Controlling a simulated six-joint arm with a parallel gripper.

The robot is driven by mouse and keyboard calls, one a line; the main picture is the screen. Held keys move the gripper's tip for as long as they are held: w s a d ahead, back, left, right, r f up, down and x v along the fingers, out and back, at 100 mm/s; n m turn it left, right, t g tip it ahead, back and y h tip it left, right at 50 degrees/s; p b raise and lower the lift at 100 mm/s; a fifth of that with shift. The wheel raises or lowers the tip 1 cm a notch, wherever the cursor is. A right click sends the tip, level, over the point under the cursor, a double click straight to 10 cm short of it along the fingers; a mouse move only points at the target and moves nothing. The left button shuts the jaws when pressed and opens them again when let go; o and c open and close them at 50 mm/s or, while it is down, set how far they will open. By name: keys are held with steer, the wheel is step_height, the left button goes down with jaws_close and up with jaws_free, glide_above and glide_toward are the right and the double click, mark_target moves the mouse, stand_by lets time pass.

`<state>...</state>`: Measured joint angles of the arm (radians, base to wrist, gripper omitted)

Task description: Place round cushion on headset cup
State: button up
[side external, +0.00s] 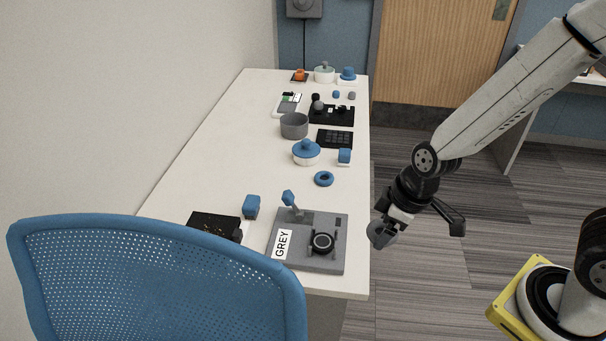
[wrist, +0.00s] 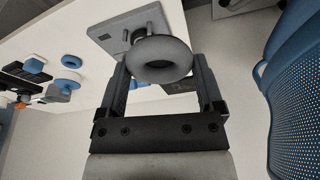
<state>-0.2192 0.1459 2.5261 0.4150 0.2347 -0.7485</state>
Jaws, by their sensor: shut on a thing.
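My gripper (side external: 388,226) is shut on a round grey cushion (wrist: 160,52), a ring with a hollow middle. The cushion also shows in the side view (side external: 380,236), held in the air just off the table's right edge. The headset cup (side external: 322,243), round and black, sits on a grey base plate (side external: 290,257) with a "GREY" label, to the left of my gripper and apart from it. In the wrist view the plate (wrist: 112,30) shows beyond the cushion, which hides part of the cup area. A blue ring cushion (side external: 324,179) lies on the table behind the plate.
On the white table (side external: 215,150) stand a blue-lidded pot (side external: 306,153), a grey pot (side external: 294,126), a blue block (side external: 251,206) and a black box (side external: 214,226). A blue chair (side external: 160,285) stands in front.

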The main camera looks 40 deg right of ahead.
steer(key=shift+s, duration=0.15)
glide_toward(320, 240)
steer(key=s+r, duration=0.2)
steer(key=s, duration=0.1)
steer(key=shift+s+a+r, duration=0.1)
steer(key=shift+s+r, duration=0.05)
steer(key=w+f, duration=0.3)
steer(key=f, duration=0.1)
steer(key=shift+a, duration=0.35)
steer(key=shift+w+a+f, duration=0.1)
steer(key=shift+w+f, duration=0.45)
steer(key=shift+w, duration=0.05)
steer(key=shift+w+f, duration=0.1)
steer(key=shift+f, duration=0.1)
steer(key=shift+w+f, duration=0.15)
steer(key=shift+f, duration=1.45)
